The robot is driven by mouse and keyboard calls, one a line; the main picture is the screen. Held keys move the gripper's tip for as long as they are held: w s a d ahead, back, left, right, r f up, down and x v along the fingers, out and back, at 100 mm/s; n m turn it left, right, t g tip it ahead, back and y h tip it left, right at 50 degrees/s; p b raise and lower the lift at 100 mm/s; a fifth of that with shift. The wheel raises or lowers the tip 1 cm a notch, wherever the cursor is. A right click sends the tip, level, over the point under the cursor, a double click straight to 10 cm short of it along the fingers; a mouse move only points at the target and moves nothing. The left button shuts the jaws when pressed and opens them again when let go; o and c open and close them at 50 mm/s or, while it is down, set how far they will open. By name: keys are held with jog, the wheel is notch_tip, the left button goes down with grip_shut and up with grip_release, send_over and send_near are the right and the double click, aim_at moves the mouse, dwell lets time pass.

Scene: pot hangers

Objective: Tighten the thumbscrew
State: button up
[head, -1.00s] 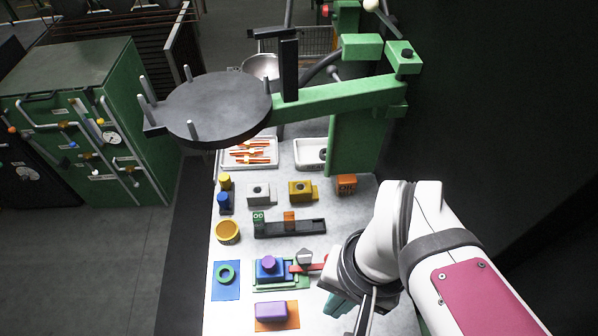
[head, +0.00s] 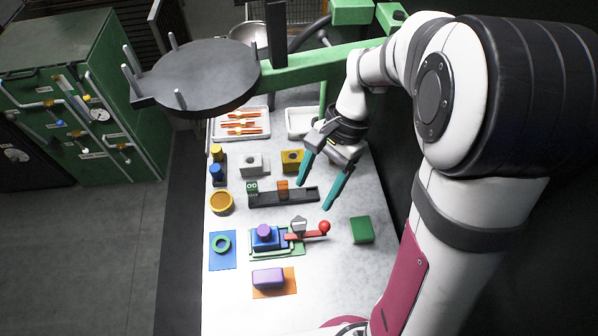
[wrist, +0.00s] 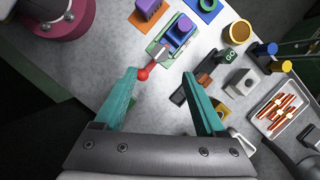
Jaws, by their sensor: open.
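I cannot say for sure which part is the thumbscrew. A purple round knob (head: 264,230) sits on top of a blue block (head: 268,241) in a green fixture (head: 287,252). A grey piece (head: 299,224) and a red lever (head: 305,235) with a red ball end (head: 324,227) are on the fixture's right side. My gripper (head: 316,195) is open and empty, above the table and behind the lever in the head view. In the wrist view, my gripper (wrist: 160,73) has its two teal fingers spread, with the red ball (wrist: 143,74) near the left fingertip.
A black rail (head: 268,199) holds a green GO block (head: 252,187) and an orange block (head: 282,189). A green block (head: 362,230) lies right of the lever. A dark round plate (head: 206,78) on a green arm (head: 318,66) overhangs the table's back. The front right tabletop is clear.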

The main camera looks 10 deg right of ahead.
aim_at(300, 222)
jog(key=x, duration=0.9)
jog(key=shift+f, duration=0.1)
grip_shut()
